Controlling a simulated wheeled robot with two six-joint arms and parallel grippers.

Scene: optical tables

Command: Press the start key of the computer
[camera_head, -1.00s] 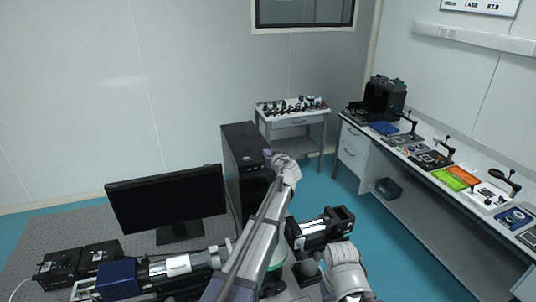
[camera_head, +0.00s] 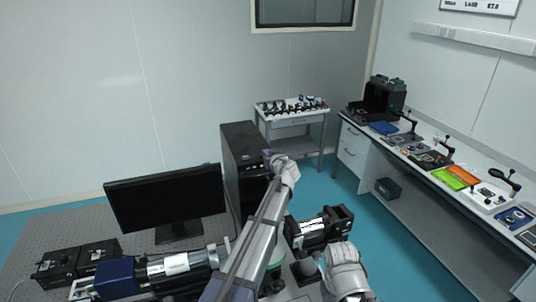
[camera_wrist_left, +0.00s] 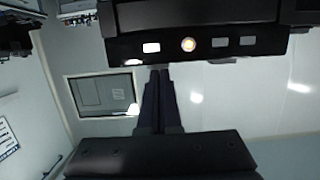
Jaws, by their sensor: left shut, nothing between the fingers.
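The computer (camera_head: 240,135) is a black tower standing to the right of the black monitor (camera_head: 165,198). In the left wrist view its dark front panel (camera_wrist_left: 120,48) crosses the top. The panel has a white lit square (camera_wrist_left: 151,48), a round key with an orange-lit ring (camera_wrist_left: 189,44) and two dark grey squares. My left gripper (camera_wrist_left: 158,70) is shut and empty. Its fingertips are at the panel's edge, close to the white square and to one side of the round key. I cannot tell whether they touch. In the head view my left arm partly covers the tower's front.
Black boxes (camera_head: 99,255) and a blue-ended device (camera_head: 118,279) sit on the perforated table (camera_head: 50,232) at the left. A small white table (camera_head: 290,118) stands behind the tower. A long bench (camera_head: 425,180) with instruments runs along the right wall, with blue floor between.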

